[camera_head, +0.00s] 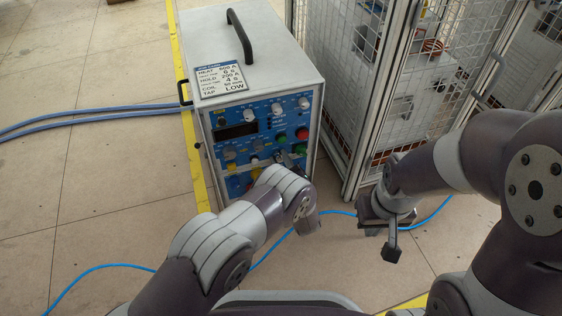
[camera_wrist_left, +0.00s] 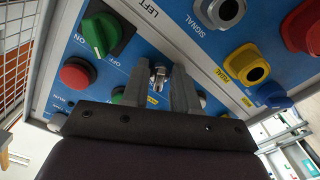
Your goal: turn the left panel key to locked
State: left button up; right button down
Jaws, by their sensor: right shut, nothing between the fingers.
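The left panel key (camera_wrist_left: 158,72) is a small silver piece in its lock on the blue panel, under the word LEFT in the left wrist view. The two fingers of my left gripper (camera_wrist_left: 160,82) stand on either side of it, with a gap between them. I cannot tell whether either finger touches it. In the head view my left wrist hides the key, and my left gripper (camera_head: 284,160) is at the lower right of the panel (camera_head: 240,131). My right gripper (camera_head: 391,252) is shut and empty, low in front of the cage.
The heater box (camera_head: 262,55) stands next to a mesh cage (camera_head: 345,100). Blue hoses (camera_head: 95,112) lie on the floor.

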pick_arm(q)
grip_shut()
jog(key=m+p, duration=0.1)
jog(key=m, duration=0.4)
jog(key=shift+a+m, duration=0.1)
jog(key=shift+m, duration=0.3)
jog(key=m+p, duration=0.1)
jog(key=m, duration=0.5)
jog(key=shift+s+a, duration=0.1)
jog(key=shift+f, duration=0.1)
jog(key=o, duration=0.6)
grip_release()
jog(key=shift+c, duration=0.2)
